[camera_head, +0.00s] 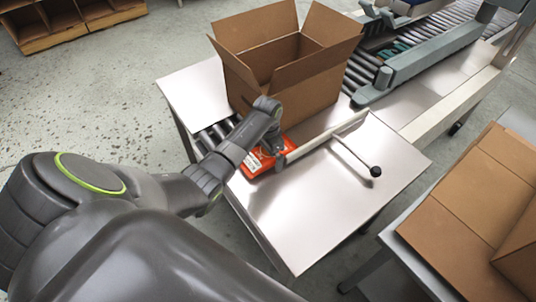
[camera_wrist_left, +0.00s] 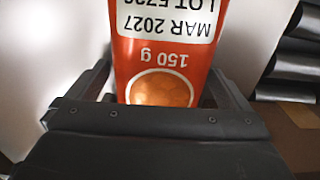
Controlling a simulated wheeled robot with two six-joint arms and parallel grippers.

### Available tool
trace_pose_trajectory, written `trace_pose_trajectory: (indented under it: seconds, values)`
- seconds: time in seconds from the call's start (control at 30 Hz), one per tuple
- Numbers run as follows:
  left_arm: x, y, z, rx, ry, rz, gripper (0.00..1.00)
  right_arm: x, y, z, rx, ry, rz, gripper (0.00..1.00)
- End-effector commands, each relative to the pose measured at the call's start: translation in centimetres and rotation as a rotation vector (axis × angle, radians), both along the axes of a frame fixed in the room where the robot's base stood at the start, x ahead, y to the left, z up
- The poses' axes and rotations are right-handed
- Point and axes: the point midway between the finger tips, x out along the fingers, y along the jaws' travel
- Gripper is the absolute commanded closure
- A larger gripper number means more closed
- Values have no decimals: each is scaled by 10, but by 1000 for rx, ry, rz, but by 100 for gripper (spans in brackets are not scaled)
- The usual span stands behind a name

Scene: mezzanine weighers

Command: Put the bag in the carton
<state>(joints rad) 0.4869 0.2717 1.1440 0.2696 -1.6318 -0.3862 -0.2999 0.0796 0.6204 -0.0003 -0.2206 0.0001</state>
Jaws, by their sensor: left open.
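The bag (camera_head: 256,162) is orange-red and lies on the metal table close to the near side of the open carton. In the left wrist view the bag (camera_wrist_left: 205,62) shows a white label with date and lot print, "150 g" and a round window. My left gripper (camera_head: 272,135) is over the bag, open, and hides part of it. In the wrist view its jaws (camera_wrist_left: 160,95) stand on either side of the bag's near end. The brown carton (camera_head: 310,88) stands upright with its flaps up, just beyond the gripper. My right gripper is out of view.
A pale bar and a rod with a black knob (camera_head: 375,171) lie right of the bag. The roller conveyor (camera_head: 362,72) runs behind the carton to the upper right. Another open cardboard box (camera_head: 480,195) is at right. The table front (camera_head: 300,220) is clear.

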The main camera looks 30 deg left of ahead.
Motion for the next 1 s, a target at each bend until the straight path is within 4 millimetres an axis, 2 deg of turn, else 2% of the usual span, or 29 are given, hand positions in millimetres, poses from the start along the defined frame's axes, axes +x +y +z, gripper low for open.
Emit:
trace_pose_trajectory:
  seconds: [0.07,0.4,0.77,1.0]
  values:
    - [0,0,0,0,0,0,0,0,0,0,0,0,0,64]
    - [0,0,1,1,-1,0,43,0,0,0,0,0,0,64]
    - [1,0,7,1,-4,0,44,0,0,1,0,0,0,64]
    - [2,1,38,2,-5,1,44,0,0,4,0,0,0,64]
